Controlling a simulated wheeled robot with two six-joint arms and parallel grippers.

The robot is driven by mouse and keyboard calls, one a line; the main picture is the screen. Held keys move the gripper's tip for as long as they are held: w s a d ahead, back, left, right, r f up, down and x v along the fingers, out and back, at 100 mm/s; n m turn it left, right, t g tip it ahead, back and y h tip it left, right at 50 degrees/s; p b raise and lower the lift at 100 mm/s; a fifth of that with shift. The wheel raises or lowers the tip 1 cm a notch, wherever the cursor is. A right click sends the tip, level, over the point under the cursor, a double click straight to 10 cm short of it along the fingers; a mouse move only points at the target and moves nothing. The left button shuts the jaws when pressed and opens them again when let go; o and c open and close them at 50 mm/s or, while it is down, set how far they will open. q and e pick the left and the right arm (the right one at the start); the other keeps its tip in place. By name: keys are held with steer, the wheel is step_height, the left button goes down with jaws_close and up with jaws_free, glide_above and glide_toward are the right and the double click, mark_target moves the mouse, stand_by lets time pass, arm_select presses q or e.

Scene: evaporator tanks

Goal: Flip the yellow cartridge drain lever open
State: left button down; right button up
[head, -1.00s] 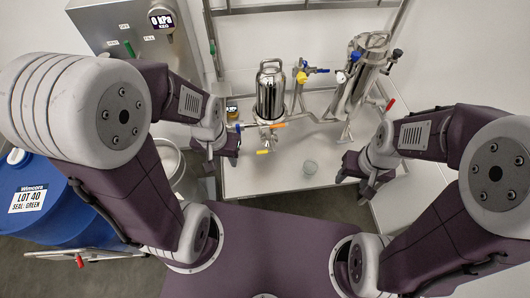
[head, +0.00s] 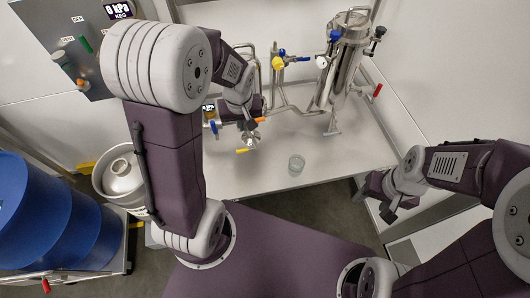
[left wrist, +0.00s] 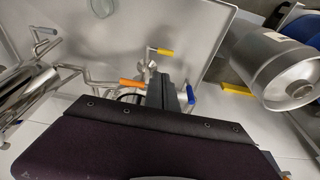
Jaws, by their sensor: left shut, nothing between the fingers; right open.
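A yellow lever (head: 243,151) sits low at the valve fittings below the middle steel vessel. It also shows in the left wrist view (left wrist: 165,52), pointing sideways. An orange lever (head: 260,119) and a blue lever (head: 214,128) are close by. My left gripper (head: 247,122) is shut and empty among these levers; its dark fingers (left wrist: 172,92) lie between the orange and blue levers in the left wrist view, short of the yellow one. Contact cannot be told. My left arm hides most of the middle vessel. My right gripper (head: 384,200) is open and empty at the right, away from the fittings.
A tall steel vessel (head: 343,62) stands at the back right, with a yellow-handled valve (head: 278,63) left of it. A clear cup (head: 296,164) stands on the pale tray (head: 335,160). A steel keg (head: 122,178) and blue drums (head: 45,215) are at the left.

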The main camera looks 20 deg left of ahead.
mark_target(242, 150)
arm_select(q)
steer(key=f, duration=0.2)
steer(key=a, duration=0.1)
steer(key=shift+s+f+b, duration=0.3)
steer(key=shift+f, duration=0.1)
arm_select(e)
steer(key=shift+s+a+f, duration=0.1)
steer(key=shift+f, duration=0.35)
steer(key=shift+s+a+f, duration=0.1)
steer(key=shift+f, duration=0.35)
arm_select(q)
steer(key=b+x, duration=0.4)
steer(key=x, duration=1)
steer(key=shift+b, duration=0.35)
arm_select(e)
step_height(242, 150, down, 5)
steer(key=shift+r, duration=0.15)
steer(key=shift+r, duration=0.1)
